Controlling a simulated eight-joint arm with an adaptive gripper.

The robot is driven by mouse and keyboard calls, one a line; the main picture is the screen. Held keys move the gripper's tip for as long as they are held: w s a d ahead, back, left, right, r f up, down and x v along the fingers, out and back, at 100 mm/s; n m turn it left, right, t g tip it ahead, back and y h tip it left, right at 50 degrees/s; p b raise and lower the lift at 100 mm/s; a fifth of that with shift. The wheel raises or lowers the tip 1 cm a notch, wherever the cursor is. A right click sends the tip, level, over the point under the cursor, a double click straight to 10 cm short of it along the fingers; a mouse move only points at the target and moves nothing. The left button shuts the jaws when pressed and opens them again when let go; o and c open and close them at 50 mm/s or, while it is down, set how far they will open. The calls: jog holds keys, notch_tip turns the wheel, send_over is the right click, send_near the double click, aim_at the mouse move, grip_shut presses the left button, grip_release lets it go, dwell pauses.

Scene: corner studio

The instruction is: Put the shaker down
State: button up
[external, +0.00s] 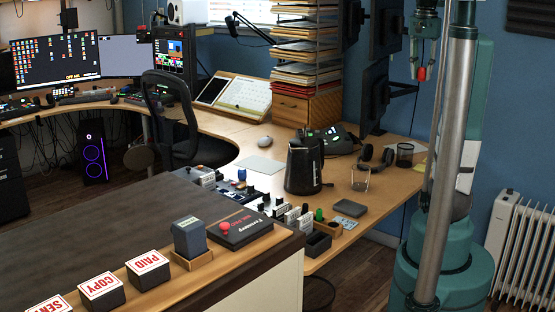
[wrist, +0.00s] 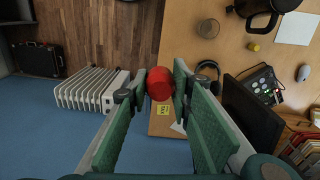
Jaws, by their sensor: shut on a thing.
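The shaker shows as a small red object (external: 422,74) at the tips of my gripper (external: 421,66), high at the upper right of the external view. In the wrist view my gripper (wrist: 159,88) has its green fingers closed on both sides of the red, rounded shaker (wrist: 159,77). The shaker is held in the air, well above the right end of the wooden desk (external: 404,182). The parts of the shaker behind the fingers are hidden.
A white radiator (external: 522,245) is on the floor at right. Bare desk shows around the glass.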

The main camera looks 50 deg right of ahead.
jog(key=w+a+r+n+p, duration=0.1)
jog(key=w+a+n+p, duration=0.15)
jog(key=w+a, duration=0.75)
jog(key=w+a+n+p, duration=0.25)
jog(key=w+a, duration=0.35)
jog(key=w, duration=0.7)
jog(key=w+a+n+p, duration=0.2)
jog(key=w+a, duration=0.3)
jog(key=a, duration=0.4)
jog(key=w+a+n+p, duration=0.15)
jog(key=w+a, duration=0.35)
jog(key=a, duration=0.5)
jog(key=w+a+n+p, duration=0.1)
jog(key=w+a+p, duration=0.1)
jog(key=w+a, duration=0.5)
jog(key=s+a+n+p, duration=0.3)
jog(key=a+n+p, duration=0.2)
jog(key=a, duration=2.9)
jog(key=s+a+n+p, duration=0.15)
jog(key=s+a, duration=0.25)
jog(key=a, duration=0.5)
jog(key=s+a+f+n+p, duration=0.1)
jog(key=s+a+p, duration=0.1)
jog(key=s+a, duration=0.5)
jog(key=s+a+n+p, duration=0.1)
jog(key=s+a, duration=0.1)
jog(key=a, duration=1)
jog(key=shift+s+d+f, duration=0.15)
jog(key=shift+f, duration=2.4)
